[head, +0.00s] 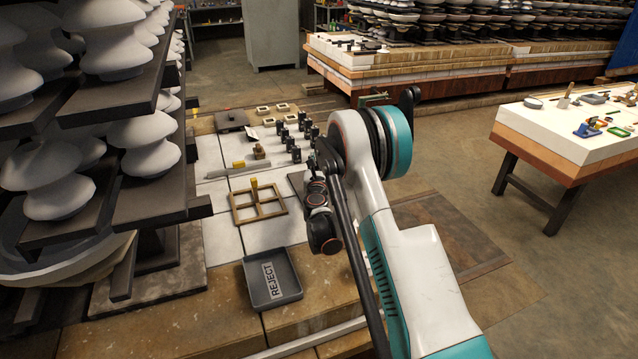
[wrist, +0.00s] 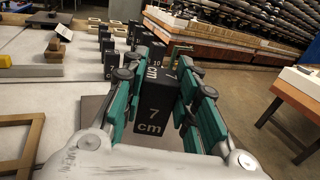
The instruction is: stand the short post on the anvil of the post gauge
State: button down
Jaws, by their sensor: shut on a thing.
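My gripper (wrist: 163,112) is closed around a black block (wrist: 155,112) marked "7 cm", with a green finger on each side of it. In the head view my arm hides the fingertips and this block. I cannot tell from its marking whether it is the short post. A small upright thing with a green top bar (wrist: 178,48) shows beyond the block in the wrist view; it may be the post gauge, but its anvil cannot be made out.
Several black blocks (head: 297,154) stand in rows left of my arm. A grey REJECT tray (head: 297,289) lies near the front. A grey bar (head: 218,174) lies farther left. A rack (head: 122,205) of white insulators fills the left side. Pale surface (head: 222,242) is free around the frame.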

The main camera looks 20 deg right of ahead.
jog(key=shift+f+b, duration=0.95)
jog(key=shift+f, duration=2.05)
jog(key=shift+f, duration=0.1)
jog(key=c, duration=1.3)
grip_release()
